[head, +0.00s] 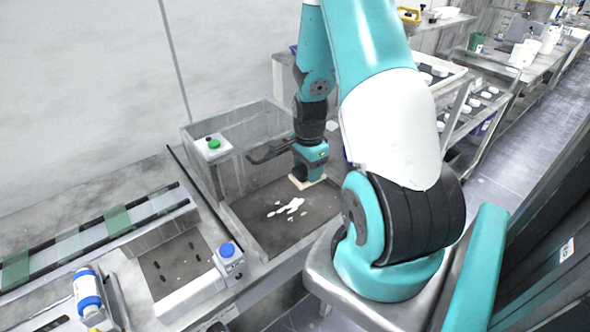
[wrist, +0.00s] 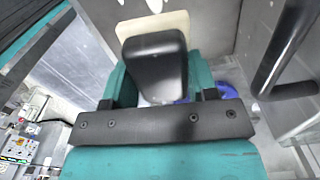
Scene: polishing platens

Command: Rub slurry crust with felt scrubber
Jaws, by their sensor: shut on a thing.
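The felt scrubber shows as a cream pad under my gripper in the head view (head: 301,183). In the wrist view its dark block handle (wrist: 154,68) sits between the two teal fingers, with the cream pad (wrist: 176,22) beyond it. My gripper (head: 308,172) is shut on this handle, also in the wrist view (wrist: 155,88). White slurry crust (head: 291,206) lies in several patches on the dark platen bed (head: 262,226), just in front of and left of the pad. The pad is low over the bed's back right; I cannot tell whether it touches.
A dark bar (head: 268,152) juts beside my gripper. A blue button box (head: 229,258) and a second dark bed (head: 178,268) lie front left.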

